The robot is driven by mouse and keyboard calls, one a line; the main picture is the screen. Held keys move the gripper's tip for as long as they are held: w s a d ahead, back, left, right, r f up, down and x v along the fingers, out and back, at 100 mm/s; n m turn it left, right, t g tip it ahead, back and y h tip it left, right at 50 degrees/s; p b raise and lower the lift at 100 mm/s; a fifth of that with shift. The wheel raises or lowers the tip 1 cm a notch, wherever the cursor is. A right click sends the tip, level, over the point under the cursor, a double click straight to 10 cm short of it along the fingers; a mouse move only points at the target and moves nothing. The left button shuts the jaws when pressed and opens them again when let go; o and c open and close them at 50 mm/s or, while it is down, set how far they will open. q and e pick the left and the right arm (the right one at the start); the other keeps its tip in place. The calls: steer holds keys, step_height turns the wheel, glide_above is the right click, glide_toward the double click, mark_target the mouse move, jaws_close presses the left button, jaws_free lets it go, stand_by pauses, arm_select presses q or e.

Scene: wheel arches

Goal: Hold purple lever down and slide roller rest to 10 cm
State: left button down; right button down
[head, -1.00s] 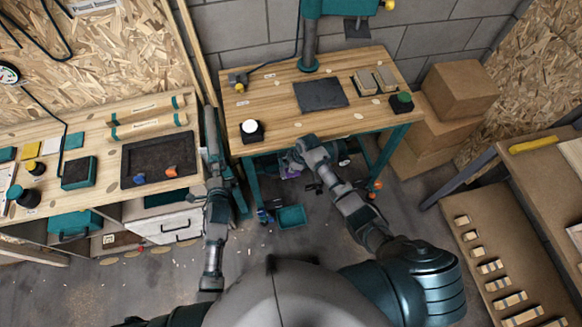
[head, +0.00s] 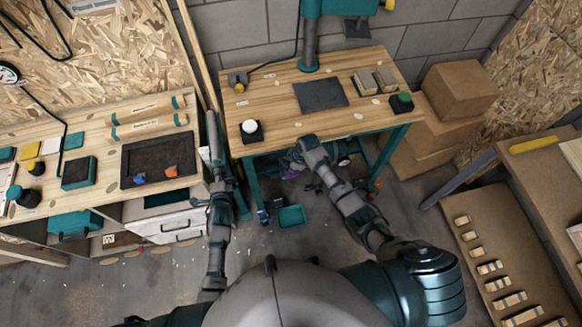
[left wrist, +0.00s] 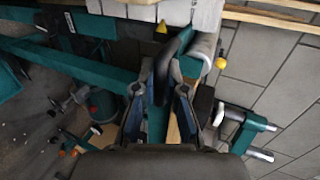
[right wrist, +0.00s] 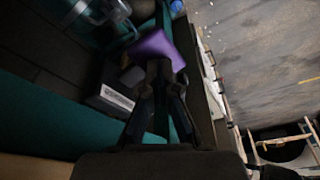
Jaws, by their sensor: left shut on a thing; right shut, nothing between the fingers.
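The purple lever (right wrist: 158,45) shows in the right wrist view just beyond my right gripper (right wrist: 160,68). That gripper is shut and empty, with its tips in front of the lever. In the head view a bit of purple (head: 291,174) shows under the wooden bench's front edge. My left gripper (left wrist: 160,88) is shut on a black handle (left wrist: 172,52) beside a teal frame (left wrist: 95,66). This handle seems to belong to the roller rest, but I cannot tell for sure. I cannot make out a scale or the 10 cm mark.
The wooden bench (head: 265,99) stands ahead, with a dark mat (head: 320,93) and a white-topped button box (head: 250,131). A teal bin (head: 291,216) lies on the floor below. A side bench (head: 90,197) is at left, and cardboard boxes (head: 455,88) stand at right.

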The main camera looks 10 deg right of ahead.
arm_select(q)
steer(key=shift+s+d+f, duration=0.1)
steer(key=shift+d+f, duration=0.1)
steer(key=shift+f, duration=0.35)
steer(key=shift+r, duration=0.1)
arm_select(e)
steer(key=shift+w+a+r+v, duration=0.15)
steer(key=shift+a+v, duration=0.1)
steer(key=shift+v, duration=0.9)
steer(key=shift+w+a+v, duration=0.1)
steer(key=shift+a+v, duration=0.1)
steer(key=shift+v, duration=0.9)
steer(key=shift+w+a+r+v, duration=0.15)
steer(key=shift+a+v, duration=0.1)
steer(key=shift+v, duration=0.9)
steer(key=shift+f, duration=0.1)
arm_select(q)
steer(key=c, duration=1)
jaws_free()
steer(key=shift+c, duration=0.2)
steer(key=shift+o, duration=0.4)
steer(key=shift+d+r, duration=0.1)
arm_select(e)
steer(key=shift+d, duration=0.15)
arm_select(q)
steer(key=v, duration=0.7)
